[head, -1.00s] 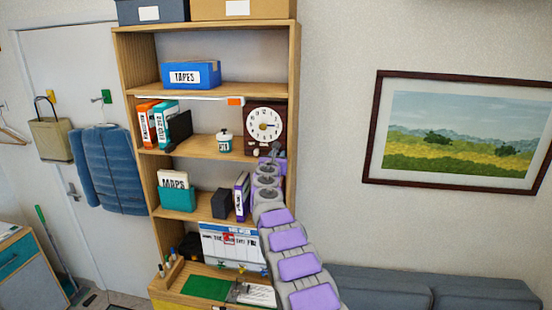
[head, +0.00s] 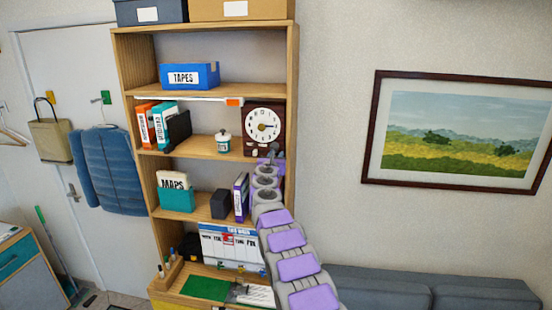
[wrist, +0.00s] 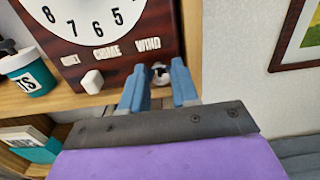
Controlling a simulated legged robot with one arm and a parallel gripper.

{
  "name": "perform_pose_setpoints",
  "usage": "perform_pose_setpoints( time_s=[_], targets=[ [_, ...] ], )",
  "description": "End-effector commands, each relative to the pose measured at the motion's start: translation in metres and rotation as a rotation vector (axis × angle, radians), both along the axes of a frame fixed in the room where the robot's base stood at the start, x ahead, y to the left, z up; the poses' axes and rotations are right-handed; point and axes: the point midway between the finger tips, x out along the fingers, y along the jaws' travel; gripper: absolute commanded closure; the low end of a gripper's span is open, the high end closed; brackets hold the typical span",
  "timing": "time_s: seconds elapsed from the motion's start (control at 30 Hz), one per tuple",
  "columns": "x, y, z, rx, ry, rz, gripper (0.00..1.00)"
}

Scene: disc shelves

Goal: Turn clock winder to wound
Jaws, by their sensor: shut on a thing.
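The clock (head: 264,127) has a dark wooden case and a white face, and stands on a shelf; its lower part also fills the top of the wrist view (wrist: 122,45). Its lower front carries raised labels, with "CHIME" and "WIND" readable. A small silvery winder knob (wrist: 160,73) sits under "WIND", between the blue fingers of my gripper (wrist: 159,88). My gripper is shut on this winder; the fingers partly hide it, and its angle is hard to read. In the head view my gripper (head: 272,154) is at the clock's lower right edge.
A white knob (wrist: 92,81) is on the clock, left of my fingers. A teal-and-white jar (head: 223,142) stands left of the clock. The bookcase's right upright (head: 292,90) is close by the clock. A framed picture (head: 368,130) hangs on the wall to the right.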

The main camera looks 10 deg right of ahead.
Motion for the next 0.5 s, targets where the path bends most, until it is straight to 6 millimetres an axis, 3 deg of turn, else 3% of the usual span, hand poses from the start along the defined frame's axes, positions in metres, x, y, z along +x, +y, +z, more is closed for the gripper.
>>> perform_pose_setpoints(
  time_s=[0.23, 0.27, 0.5],
  targets=[
    [0.0007, 0.0017, -0.0066, 0.002, 0.009, 0.002, 1.0],
    [0.0007, 0.0016, -0.0067, 0.002, 0.009, 0.002, 0.68],
    [0.0001, 0.0011, -0.0026, 0.001, 0.004, 0.001, 0.47]
  ],
)
